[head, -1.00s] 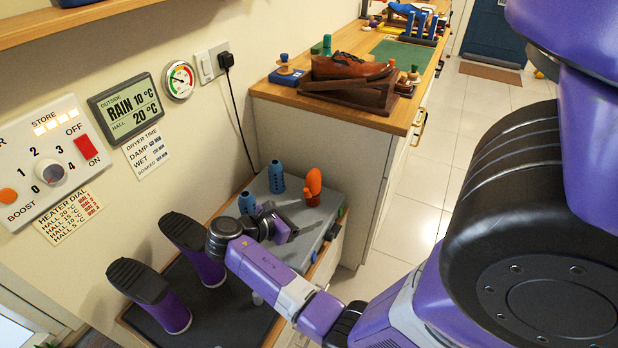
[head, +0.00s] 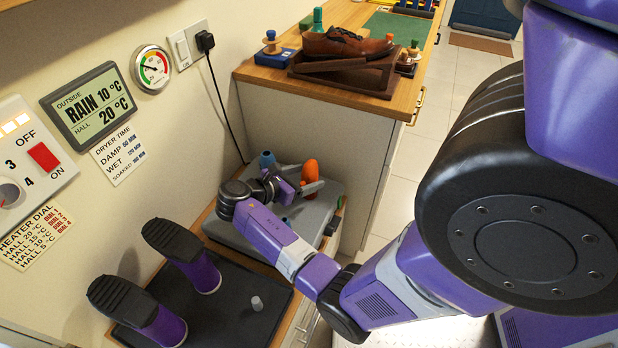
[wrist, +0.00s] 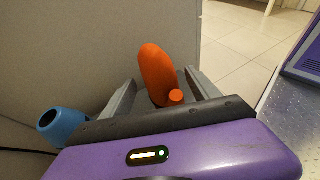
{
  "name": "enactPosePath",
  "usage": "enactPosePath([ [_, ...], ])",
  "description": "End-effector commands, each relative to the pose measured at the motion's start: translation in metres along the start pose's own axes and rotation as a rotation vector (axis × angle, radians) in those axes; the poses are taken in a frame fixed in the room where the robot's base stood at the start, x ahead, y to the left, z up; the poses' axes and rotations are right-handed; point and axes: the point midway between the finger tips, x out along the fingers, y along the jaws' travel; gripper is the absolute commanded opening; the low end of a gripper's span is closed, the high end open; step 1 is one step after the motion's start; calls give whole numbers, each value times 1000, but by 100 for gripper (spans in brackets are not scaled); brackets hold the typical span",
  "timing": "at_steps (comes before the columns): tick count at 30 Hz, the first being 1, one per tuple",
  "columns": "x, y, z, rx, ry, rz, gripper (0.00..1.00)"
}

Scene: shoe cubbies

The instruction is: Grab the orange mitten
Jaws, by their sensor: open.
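The orange mitten (head: 310,172) stands upright on the grey surface near the cabinet side. In the wrist view the mitten (wrist: 157,72) rises between the two grey fingers, with its thumb at the right. My gripper (head: 312,188) is open, with a finger on either side of the mitten. In the wrist view my gripper (wrist: 160,92) has a gap beside the mitten near the left finger. I cannot tell whether the right finger touches it. The mitten's lower part is hidden behind my gripper.
A blue bottle-like peg (head: 267,160) stands just left of my gripper; it also shows in the wrist view (wrist: 62,127). Purple boots (head: 203,272) stand upside down on the dark tray (head: 240,325). A cabinet (head: 315,135) rises behind the mitten.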

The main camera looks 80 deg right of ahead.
Motion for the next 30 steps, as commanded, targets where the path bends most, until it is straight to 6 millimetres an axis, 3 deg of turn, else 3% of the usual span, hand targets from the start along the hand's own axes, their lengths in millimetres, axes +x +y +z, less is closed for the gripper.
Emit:
enactPosePath([
  [4,14,-1,-1,-1,0,-1,70],
  [12,16,0,0,-1,0,1,68],
  [22,15,0,0,-1,0,1,4],
  [30,15,0,1,-1,0,1,4],
])
